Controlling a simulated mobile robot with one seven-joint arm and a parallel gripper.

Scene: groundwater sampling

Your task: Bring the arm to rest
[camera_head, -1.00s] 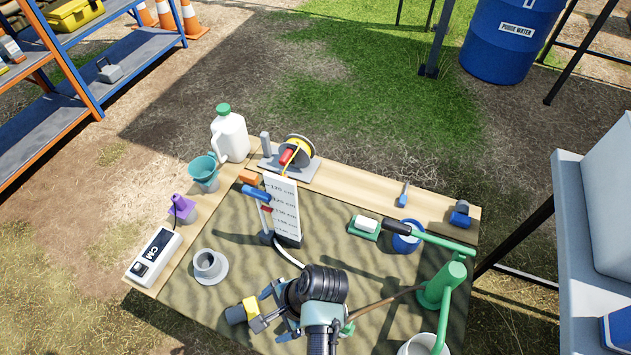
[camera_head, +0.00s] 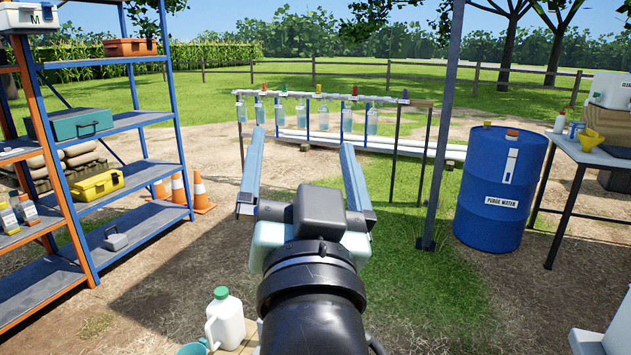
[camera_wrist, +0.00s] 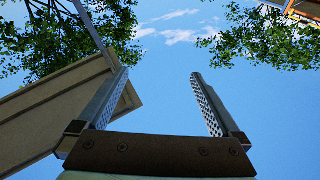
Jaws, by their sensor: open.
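My gripper (camera_head: 302,180) is raised in front of the head camera, its two fingers apart and pointing up and away. Nothing is between the fingers. In the wrist view my gripper (camera_wrist: 160,100) is also open and empty, against blue sky with tree leaves at the top corners. My arm hides much of the lower middle of the head view.
A white jug (camera_head: 225,320) with a green cap and a teal funnel (camera_head: 192,348) show at the bottom edge. A shelf rack (camera_head: 120,120) stands left, with orange cones (camera_head: 201,195) beside it. A blue drum (camera_head: 498,190) stands right. A bottle rack (camera_head: 325,98) stands behind my gripper.

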